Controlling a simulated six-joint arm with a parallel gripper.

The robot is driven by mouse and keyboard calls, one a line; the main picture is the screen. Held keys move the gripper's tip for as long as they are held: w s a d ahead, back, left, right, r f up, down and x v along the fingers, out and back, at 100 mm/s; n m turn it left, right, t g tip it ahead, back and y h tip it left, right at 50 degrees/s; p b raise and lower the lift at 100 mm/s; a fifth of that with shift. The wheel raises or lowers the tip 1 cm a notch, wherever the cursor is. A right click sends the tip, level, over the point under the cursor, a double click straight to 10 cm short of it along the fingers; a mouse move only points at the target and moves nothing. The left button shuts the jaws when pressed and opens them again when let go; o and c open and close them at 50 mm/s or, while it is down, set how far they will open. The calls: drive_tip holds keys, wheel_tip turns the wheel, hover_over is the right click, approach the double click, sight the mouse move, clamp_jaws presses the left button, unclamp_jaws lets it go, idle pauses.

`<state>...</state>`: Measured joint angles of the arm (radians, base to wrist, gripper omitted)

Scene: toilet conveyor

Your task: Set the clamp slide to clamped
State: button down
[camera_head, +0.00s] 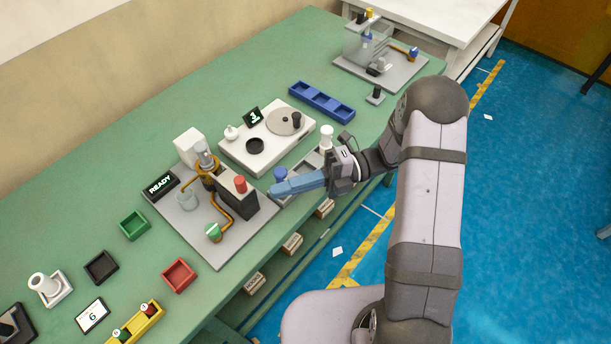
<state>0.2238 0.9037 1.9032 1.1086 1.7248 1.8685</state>
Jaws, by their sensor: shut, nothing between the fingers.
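My gripper (273,191) has long blue fingers, shut and empty, pointing left over the front part of the green bench. Its tips are beside the right edge of the READY station (192,236). A grey fixture (312,160) lies partly under my gripper, with a blue knob (281,174) just behind the fingers and a white cylinder (326,137) at its far end. I cannot tell for sure which part is the clamp slide, or its setting. The fingers hide part of the fixture, and contact with the knob cannot be told.
The READY station carries a red button (240,184), brown pipe and green-topped knob (213,232). A white turntable unit (268,136) stands behind the fixture. A blue tray (321,102) is farther back.

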sight(229, 176)
drive_tip(key=a, duration=0.1)
drive_tip(key=w+a+p, duration=0.1)
drive_tip(key=a, duration=0.2)
drive_tip(key=shift+w+a, duration=0.3)
drive_tip(key=shift+a, duration=0.1)
drive_tip(key=w+a+p, duration=0.1)
drive_tip(key=w+a, duration=0.2)
drive_tip(key=shift+w+a, duration=0.25)
drive_tip(key=shift+w, duration=0.1)
drive_tip(key=shift+s+d+r, duration=0.1)
drive_tip(key=shift+d, duration=0.05)
